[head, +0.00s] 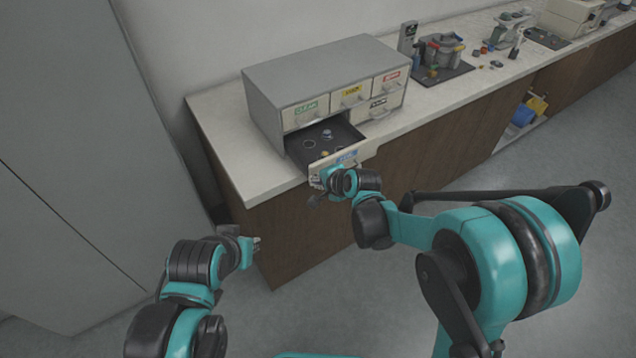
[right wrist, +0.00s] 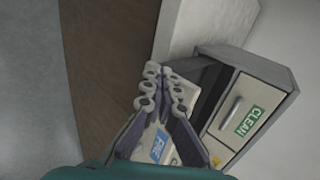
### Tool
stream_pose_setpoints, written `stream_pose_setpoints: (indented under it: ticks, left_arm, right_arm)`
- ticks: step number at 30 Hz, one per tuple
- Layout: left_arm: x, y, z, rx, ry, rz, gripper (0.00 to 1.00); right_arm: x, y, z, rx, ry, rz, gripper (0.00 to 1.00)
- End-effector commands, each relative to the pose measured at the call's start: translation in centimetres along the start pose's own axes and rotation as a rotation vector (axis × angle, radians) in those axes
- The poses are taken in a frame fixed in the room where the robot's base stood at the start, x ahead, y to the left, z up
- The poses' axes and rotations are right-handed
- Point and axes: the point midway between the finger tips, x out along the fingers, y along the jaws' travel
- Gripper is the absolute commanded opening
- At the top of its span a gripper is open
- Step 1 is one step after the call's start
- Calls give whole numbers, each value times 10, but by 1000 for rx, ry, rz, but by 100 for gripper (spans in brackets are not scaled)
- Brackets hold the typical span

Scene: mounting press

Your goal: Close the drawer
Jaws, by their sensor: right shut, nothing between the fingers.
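The open drawer (head: 335,136) sticks out of the lower left of a grey cabinet (head: 318,66). It has a dark inside with a few small round items in it and a pale front with a blue label. My right gripper (head: 318,181) is at the drawer's front, shut and empty. In the right wrist view its fingers (right wrist: 162,75) lie in front of the drawer front (right wrist: 158,144) and hide part of it; I cannot tell whether they touch it. My left gripper (head: 256,245) is low at the left, away from the cabinet; its finger opening is too small to tell.
The cabinet stands on a pale counter (head: 232,130) with closed drawers labelled CLEAN (head: 306,112) and others. A pot-like device (head: 441,52) on a dark mat and small parts stand to the right. A tall grey panel (head: 70,120) is at the left. Floor in front is clear.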

Motion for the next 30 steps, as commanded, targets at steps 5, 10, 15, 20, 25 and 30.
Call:
stream_pose_setpoints:
  ticks: [5,10,15,20,25,30]
  left_arm:
    - [1,0,1,0,0,0,19]
    - [0,0,0,0,0,0,19]
    - [0,0,0,0,0,0,19]
    - [0,0,0,0,0,0,19]
    - [0,0,0,0,0,0,19]
    - [0,0,0,0,0,0,19]
  right_arm:
    - [34,-31,0,-3,-1,-1,0]
    - [67,-62,0,-1,-1,0,0]
    - [85,-79,0,0,-1,-1,0]
    - [88,-82,0,0,0,-1,0]
    - [88,-82,0,0,0,-1,0]
    - [87,-80,-1,0,0,-1,0]
